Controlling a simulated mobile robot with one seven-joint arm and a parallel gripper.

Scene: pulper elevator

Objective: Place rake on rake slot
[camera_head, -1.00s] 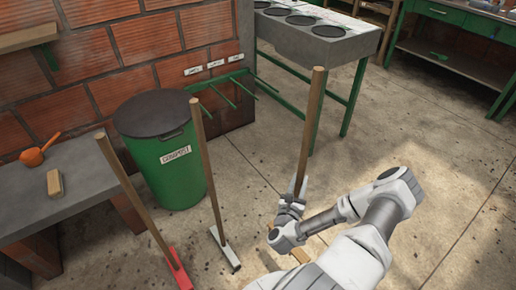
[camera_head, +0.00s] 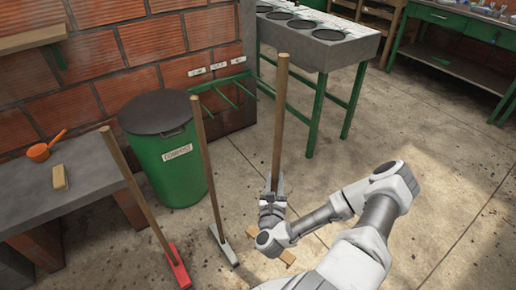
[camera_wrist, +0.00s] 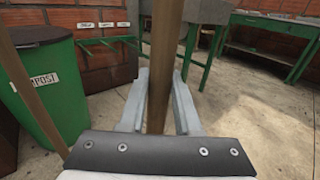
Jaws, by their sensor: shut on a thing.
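My gripper (camera_head: 273,185) is shut on the wooden handle of the rake (camera_head: 279,115), which stands nearly upright. In the wrist view the handle (camera_wrist: 164,55) runs between the two fingers (camera_wrist: 160,92). A wooden piece (camera_head: 287,257), likely the rake's head, shows low behind my arm, partly hidden. The green rack (camera_head: 232,90) with prongs is on the brick wall, left of the held handle and apart from it. Three white labels (camera_head: 217,65) sit above it, too small to read. The rack also shows in the wrist view (camera_wrist: 105,40).
A green compost bin (camera_head: 178,165) stands below and left of the rack. Two long-handled tools, one with a grey head (camera_head: 222,245) and one with a red head (camera_head: 175,265), lean upright left of my gripper. A sink table (camera_head: 330,55) stands behind the rake.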

